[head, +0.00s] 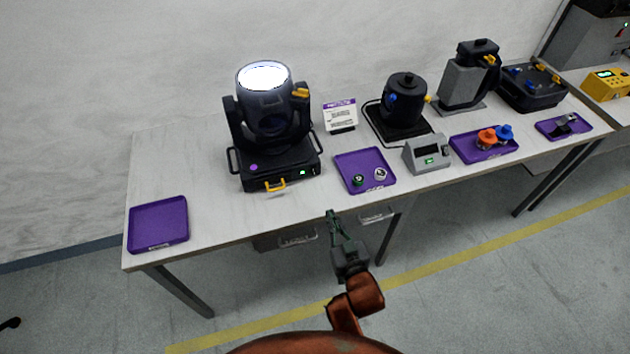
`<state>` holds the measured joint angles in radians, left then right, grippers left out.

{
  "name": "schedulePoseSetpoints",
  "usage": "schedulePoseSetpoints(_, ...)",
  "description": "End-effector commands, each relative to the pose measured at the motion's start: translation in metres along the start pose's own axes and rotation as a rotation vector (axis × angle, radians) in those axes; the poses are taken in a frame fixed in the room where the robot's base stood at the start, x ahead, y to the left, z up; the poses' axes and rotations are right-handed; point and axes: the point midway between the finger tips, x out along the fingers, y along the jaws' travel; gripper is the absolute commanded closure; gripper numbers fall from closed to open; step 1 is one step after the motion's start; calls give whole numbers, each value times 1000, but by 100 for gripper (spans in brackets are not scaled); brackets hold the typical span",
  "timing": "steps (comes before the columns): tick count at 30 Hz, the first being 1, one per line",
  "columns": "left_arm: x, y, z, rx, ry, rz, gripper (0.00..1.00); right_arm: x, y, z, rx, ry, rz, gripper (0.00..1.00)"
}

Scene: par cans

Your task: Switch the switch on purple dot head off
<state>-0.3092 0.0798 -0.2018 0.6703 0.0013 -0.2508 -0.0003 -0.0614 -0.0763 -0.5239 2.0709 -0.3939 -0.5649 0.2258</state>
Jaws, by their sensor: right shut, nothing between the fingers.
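The purple dot head (268,125) is a dark moving-head light standing on the table, with a purple dot (253,167) on its base. Its lens (264,76) glows white and points up. The base front has a yellow handle (275,185) and a small lit green spot (303,172); a switch is too small to make out clearly there. My right gripper (333,214) is shut and empty. In the picture it shows by the table's front edge, below and right of the head, apart from it. My left gripper is not visible.
On the table (215,165) are an empty purple tray (158,222), a tray with small parts (364,160), a sign card (341,115), a grey box with a green display (427,153) and other fixtures to the right. Bare table lies left of the head. Drawer handles show under the front edge.

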Motion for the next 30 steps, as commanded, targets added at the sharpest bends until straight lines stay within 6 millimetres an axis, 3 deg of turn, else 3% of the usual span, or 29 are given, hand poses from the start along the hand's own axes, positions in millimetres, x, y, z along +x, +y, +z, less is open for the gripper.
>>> schedulePoseSetpoints(1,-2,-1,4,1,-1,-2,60,1,-4,-13,-5,20,-5,100)
schedulePoseSetpoints(3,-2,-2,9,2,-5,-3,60,2,-6,-18,-9,32,-9,100)
schedulePoseSetpoints(17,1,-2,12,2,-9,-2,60,10,-7,-17,-10,34,-10,100)
schedulePoseSetpoints(23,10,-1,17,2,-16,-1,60,40,-8,-17,-10,35,-11,100)
schedulePoseSetpoints(30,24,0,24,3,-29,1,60,91,-8,-17,-9,32,-11,100)
